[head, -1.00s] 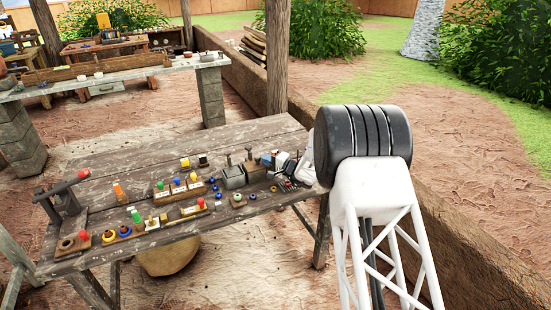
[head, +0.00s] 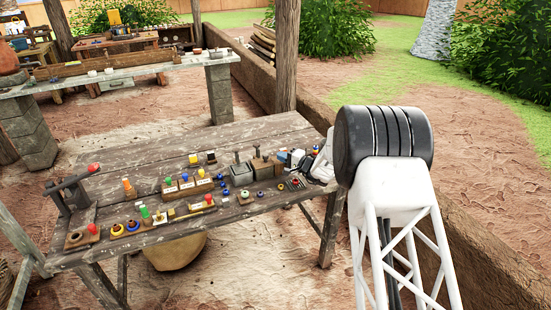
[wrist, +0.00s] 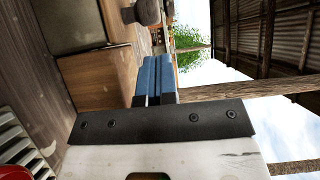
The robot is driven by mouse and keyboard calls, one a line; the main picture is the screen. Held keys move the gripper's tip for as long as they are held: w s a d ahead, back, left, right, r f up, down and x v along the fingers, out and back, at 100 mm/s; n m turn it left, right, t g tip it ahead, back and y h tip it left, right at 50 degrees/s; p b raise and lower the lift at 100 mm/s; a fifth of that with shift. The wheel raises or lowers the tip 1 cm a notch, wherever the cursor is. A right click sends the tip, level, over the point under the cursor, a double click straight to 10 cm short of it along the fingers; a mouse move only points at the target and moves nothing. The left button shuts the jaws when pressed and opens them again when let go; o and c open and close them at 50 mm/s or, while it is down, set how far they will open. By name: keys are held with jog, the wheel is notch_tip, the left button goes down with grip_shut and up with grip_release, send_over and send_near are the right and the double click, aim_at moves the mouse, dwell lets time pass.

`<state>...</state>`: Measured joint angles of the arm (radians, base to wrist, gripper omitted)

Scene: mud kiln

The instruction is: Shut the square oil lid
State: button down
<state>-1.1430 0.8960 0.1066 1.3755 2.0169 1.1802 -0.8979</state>
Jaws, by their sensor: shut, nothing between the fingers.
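Two small boxes with upright knobs on top stand side by side on the wooden workbench: a grey box (head: 240,174) and a browner box (head: 263,168) to its right. I cannot tell which has the square oil lid, or how far any lid is open. My gripper shows in the wrist view with blue fingers (wrist: 156,78) shut and empty. They are beside a wooden box (wrist: 98,80) with a dark greenish panel (wrist: 68,22); contact is unclear. In the head view, my white wrist is at the bench's right end, and the fingertips are hard to make out.
Several coloured knobs and blocks crowd the workbench (head: 240,137) left of the boxes. A lever (head: 75,183) stands at its left end. Small items lie by my wrist. The back of the bench is clear. A low mud wall (head: 470,245) runs along the right.

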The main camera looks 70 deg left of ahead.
jog(key=v, duration=1)
jog(key=shift+w, duration=0.3)
jog(key=shift+d, duration=0.1)
jog(key=shift+w, duration=0.1)
